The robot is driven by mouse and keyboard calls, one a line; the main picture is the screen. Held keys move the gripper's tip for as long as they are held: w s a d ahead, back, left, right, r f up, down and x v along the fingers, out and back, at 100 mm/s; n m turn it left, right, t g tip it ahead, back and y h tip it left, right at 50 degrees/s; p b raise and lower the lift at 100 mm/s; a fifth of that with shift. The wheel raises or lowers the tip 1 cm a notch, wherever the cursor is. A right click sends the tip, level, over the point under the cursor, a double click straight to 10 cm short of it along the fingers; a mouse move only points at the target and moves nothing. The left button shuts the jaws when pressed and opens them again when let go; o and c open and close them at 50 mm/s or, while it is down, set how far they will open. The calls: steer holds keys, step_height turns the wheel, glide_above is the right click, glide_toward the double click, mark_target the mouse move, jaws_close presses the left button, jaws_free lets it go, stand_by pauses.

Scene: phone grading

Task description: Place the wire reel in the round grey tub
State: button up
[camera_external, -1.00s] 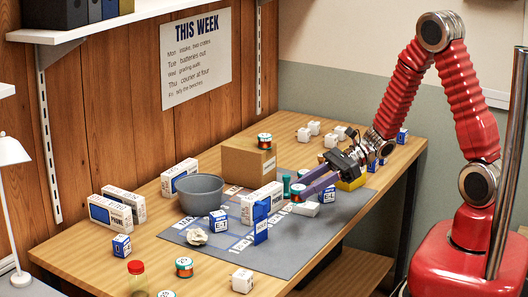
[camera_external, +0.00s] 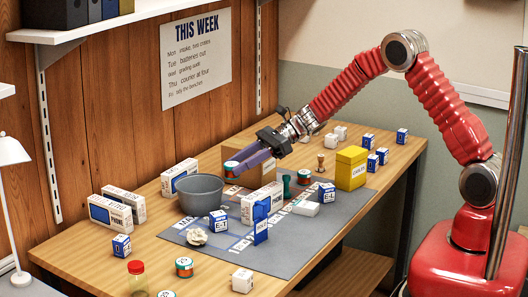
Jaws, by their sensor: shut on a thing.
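My gripper (camera_external: 236,166) is shut on a wire reel (camera_external: 231,170), green and orange-red with a pale top, at its fingertips. The reel is held up in the air, just right of and a little above the rim of the round grey tub (camera_external: 200,196) in the picture. Its exact depth relative to the tub is hard to tell. The tub stands upright on the grey mat's back left part, and its inside shows no contents from here. The purple fingers cross in front of the cardboard box.
A cardboard box (camera_external: 238,153) stands behind the gripper. White phone boxes (camera_external: 262,200) stand near the tub. Another reel (camera_external: 304,177) and a green piece (camera_external: 287,187) are on the mat. A blue holder (camera_external: 261,222), crumpled paper (camera_external: 197,237) and a yellow bin (camera_external: 351,168) stand around.

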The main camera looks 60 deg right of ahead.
step_height(320, 180, up, 4)
steer(key=f, duration=0.1)
glide_above(192, 182)
steer(key=s+a, duration=0.4)
steer(key=a, duration=0.1)
steer(key=shift+w+d+r, duration=0.15)
steer(key=shift+w+r, duration=0.05)
steer(key=shift+r, duration=0.05)
steer(key=shift+f, duration=0.1)
step_height(192, 182, down, 6)
steer(key=shift+f, duration=0.15)
steer(key=shift+f, duration=1.75)
steer(key=shift+f, duration=0.5)
steer(key=o, duration=0.7)
steer(key=shift+o, duration=0.2)
